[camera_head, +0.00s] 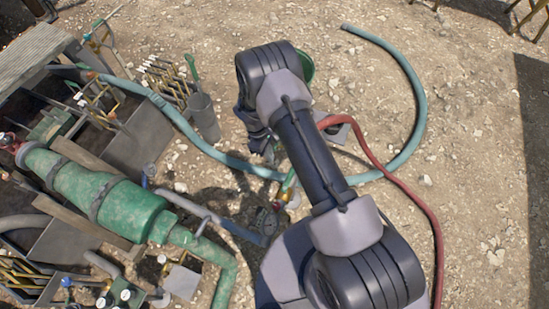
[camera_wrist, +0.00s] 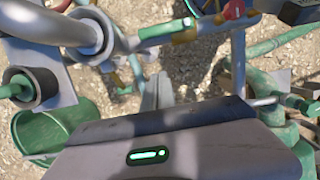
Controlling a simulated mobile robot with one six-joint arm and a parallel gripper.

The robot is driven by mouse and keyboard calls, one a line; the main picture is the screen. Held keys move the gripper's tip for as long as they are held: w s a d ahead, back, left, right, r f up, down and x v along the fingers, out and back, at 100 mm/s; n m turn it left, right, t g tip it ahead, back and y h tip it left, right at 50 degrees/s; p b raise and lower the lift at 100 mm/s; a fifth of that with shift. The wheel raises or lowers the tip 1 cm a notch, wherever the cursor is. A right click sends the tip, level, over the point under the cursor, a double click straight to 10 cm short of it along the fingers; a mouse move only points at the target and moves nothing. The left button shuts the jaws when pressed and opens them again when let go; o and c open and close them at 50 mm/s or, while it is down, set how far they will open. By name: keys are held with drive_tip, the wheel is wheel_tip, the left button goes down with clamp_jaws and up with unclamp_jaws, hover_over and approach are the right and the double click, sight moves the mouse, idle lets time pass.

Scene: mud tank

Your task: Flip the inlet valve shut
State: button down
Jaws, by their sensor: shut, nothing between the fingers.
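A valve with a green lever handle (camera_wrist: 163,29) and brass fitting (camera_wrist: 186,37) is at the top of the wrist view, on a grey pipe. It lies across the view, roughly in line with the pipe. I cannot tell for certain that it is the inlet valve. My gripper (camera_wrist: 158,92) is shut and empty, its fingertips below the green handle in the picture and apart from it. In the head view a small green handle (camera_head: 288,181) shows beside my arm, partly hidden. My arm hides my fingers there.
A green bucket (camera_wrist: 48,128) stands at left in the wrist view. A red hose (camera_head: 402,187) and a teal hose (camera_head: 417,112) curve over gravel. Open gravel lies at right.

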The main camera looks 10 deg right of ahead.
drive_tip(key=s+d+f+b, duration=0.3)
drive_tip(key=d+f, duration=0.1)
drive_tip(key=f, duration=0.3)
drive_tip(key=shift+s+d, duration=0.15)
drive_tip(key=shift+d, duration=0.2)
drive_tip(key=shift+d+f+m, duration=0.1)
drive_tip(key=shift+d+m, duration=0.15)
drive_tip(key=shift+m, duration=0.15)
drive_tip(key=shift+s+d+m+g+b, duration=0.15)
drive_tip(key=shift+s+d+m+b, duration=0.1)
drive_tip(key=shift+d+m, duration=0.25)
drive_tip(key=shift+s+d+m+g+b, duration=0.15)
drive_tip(key=shift+d+m+b, duration=0.1)
drive_tip(key=shift+m, duration=0.45)
drive_tip(key=shift+s+d, duration=0.4)
drive_tip(key=shift+d, duration=0.3)
drive_tip(key=shift+s+d, duration=0.1)
drive_tip(key=p+v, duration=0.6)
drive_tip(key=v, duration=1.1)
drive_tip(key=shift+d+r, duration=0.25)
drive_tip(key=shift+r, duration=0.05)
